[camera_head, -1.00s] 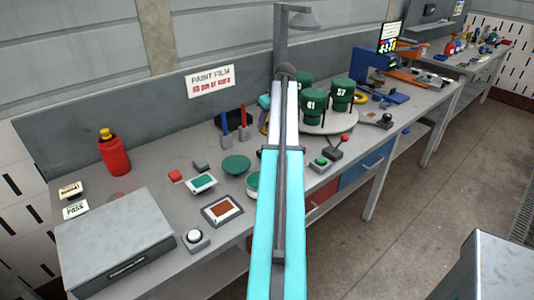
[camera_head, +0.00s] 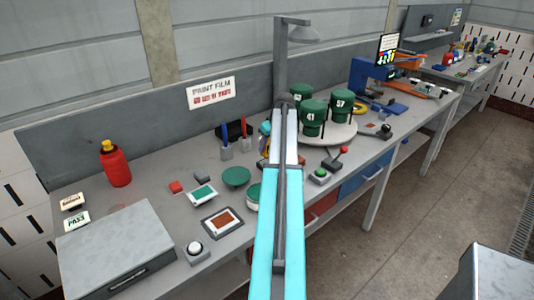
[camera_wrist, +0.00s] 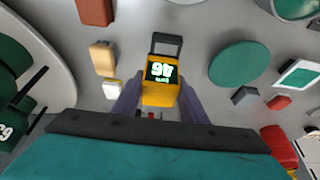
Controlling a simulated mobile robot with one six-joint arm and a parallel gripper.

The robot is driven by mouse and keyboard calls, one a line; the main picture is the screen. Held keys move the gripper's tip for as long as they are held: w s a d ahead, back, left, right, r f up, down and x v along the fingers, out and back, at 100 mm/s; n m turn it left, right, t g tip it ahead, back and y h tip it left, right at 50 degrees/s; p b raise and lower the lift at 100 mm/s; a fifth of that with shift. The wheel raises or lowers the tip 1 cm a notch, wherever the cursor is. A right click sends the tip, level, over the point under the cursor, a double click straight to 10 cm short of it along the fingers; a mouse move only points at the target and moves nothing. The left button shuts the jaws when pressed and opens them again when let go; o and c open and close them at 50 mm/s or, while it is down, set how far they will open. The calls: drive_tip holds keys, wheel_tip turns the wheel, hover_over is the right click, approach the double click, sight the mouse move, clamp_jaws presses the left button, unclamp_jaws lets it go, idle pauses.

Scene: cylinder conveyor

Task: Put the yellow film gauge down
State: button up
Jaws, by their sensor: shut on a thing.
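The yellow film gauge (camera_wrist: 160,94) is in the middle of the wrist view, with a dark screen showing pale digits upside down and a dark grey frame at its far end. My gripper (camera_wrist: 158,100) has its two purple-grey fingers shut on the gauge's sides. The gauge appears held above the grey bench (camera_wrist: 190,60); the gap below it cannot be judged. In the head view my arm covers most of the gripper, and the gauge cannot be made out clearly there.
A green disc (camera_head: 236,177), a green-screened card (camera_head: 201,194) and small red (camera_head: 176,187) and grey blocks lie on the bench. A white turntable (camera_head: 340,134) carries several green cylinders. A red bottle (camera_head: 115,165) stands at left. Bare bench shows around the disc.

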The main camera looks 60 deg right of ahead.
drive_tip(key=shift+f, duration=0.25)
drive_tip(key=shift+f, duration=0.1)
drive_tip(key=shift+f+p, duration=0.6)
drive_tip(key=shift+f, duration=1.15)
drive_tip(key=shift+f, duration=0.2)
drive_tip(key=o, duration=0.9)
drive_tip(key=shift+o, duration=0.2)
drive_tip(key=shift+r, duration=0.25)
drive_tip(key=b+v, duration=0.3)
drive_tip(key=v, duration=0.9)
